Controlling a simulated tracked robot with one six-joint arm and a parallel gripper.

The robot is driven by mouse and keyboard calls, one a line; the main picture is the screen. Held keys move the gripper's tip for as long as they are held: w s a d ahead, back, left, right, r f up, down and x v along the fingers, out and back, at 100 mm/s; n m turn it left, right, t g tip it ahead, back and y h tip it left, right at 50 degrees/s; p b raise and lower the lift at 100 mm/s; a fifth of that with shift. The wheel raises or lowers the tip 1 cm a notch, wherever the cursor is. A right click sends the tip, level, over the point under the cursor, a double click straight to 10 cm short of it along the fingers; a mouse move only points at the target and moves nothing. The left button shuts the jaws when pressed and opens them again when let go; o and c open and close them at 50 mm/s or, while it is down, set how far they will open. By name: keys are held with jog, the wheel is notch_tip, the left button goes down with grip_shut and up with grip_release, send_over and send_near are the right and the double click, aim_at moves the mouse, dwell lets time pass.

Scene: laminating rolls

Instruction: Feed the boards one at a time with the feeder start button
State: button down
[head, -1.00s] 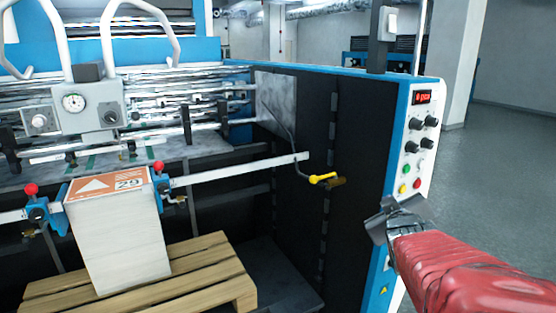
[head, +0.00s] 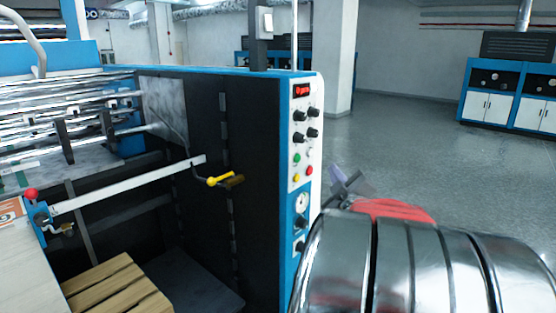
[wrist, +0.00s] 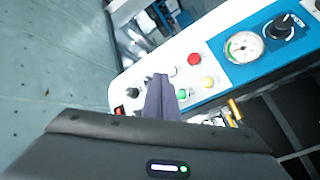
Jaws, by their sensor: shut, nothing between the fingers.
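The control panel (head: 303,140) is on the machine's end post, with a green button (head: 297,158), a red button (head: 309,170) and a yellow button (head: 295,178). Their labels are too small to read. My gripper (head: 342,185) is just right of the panel. In the wrist view my gripper (wrist: 160,90) is shut and empty, its tips over the panel beside the green button (wrist: 182,93). I cannot tell whether they touch. The red button (wrist: 194,59) and yellow button (wrist: 207,82) are clear of them. The board stack (head: 25,255) is cut off at the left edge.
Black knobs (head: 299,115) and a gauge (head: 301,203) share the post. A yellow-handled crank (head: 222,180) sticks out left of it. A wooden pallet (head: 115,285) stands below. Open grey floor (head: 420,150) lies right, with blue-and-white cabinets (head: 490,105) behind.

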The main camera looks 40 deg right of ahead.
aim_at(297, 158)
jog(key=w, duration=0.8)
jog(key=shift+w+a, duration=0.35)
jog(key=shift+a, duration=0.05)
jog(key=shift+w, duration=0.15)
dwell(1.8)
jog(key=shift+w, duration=0.25)
jog(key=shift+w, duration=0.4)
dwell(1.1)
jog(key=shift+s, duration=0.85)
